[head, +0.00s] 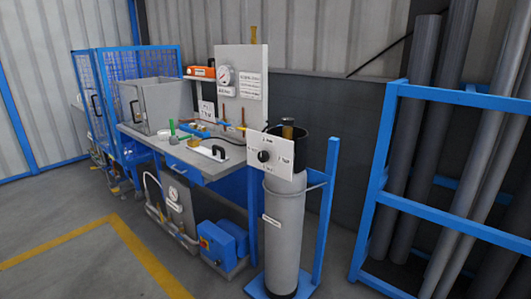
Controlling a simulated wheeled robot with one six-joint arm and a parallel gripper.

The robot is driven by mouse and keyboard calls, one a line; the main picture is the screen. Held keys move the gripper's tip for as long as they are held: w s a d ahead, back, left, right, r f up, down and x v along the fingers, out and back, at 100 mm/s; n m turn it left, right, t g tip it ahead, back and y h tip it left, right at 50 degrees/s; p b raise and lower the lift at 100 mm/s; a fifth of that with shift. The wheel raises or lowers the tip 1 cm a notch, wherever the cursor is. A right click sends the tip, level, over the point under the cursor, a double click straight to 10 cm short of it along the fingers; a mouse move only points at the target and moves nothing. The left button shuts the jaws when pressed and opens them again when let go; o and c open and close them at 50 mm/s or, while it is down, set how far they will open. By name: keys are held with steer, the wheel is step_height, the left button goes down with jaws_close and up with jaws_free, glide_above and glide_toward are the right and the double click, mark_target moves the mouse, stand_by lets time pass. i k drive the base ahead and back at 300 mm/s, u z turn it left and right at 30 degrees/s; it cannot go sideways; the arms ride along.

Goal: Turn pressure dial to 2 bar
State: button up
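The dial is a round black knob (264,156) on a white square plate (275,166). Small marks surround the knob, too small to read. The plate is fixed at the top of a tall grey cylinder (284,235). The knob's exact pointing direction cannot be told at this size. A round white gauge (225,75) is on the light panel behind the workbench, its needle reading unclear. My gripper is not in view, and nothing is seen touching the knob.
The cylinder stands in a blue frame (327,210). A workbench (200,165) with tools and a grey box (155,104) is to its left. A blue rack (425,215) with long grey pipes is at right. The floor (85,270) in front is open, with yellow lines.

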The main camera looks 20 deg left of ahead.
mark_target(263, 156)
steer(key=u, duration=0.5)
steer(key=i, duration=0.95)
steer(key=u, duration=0.6)
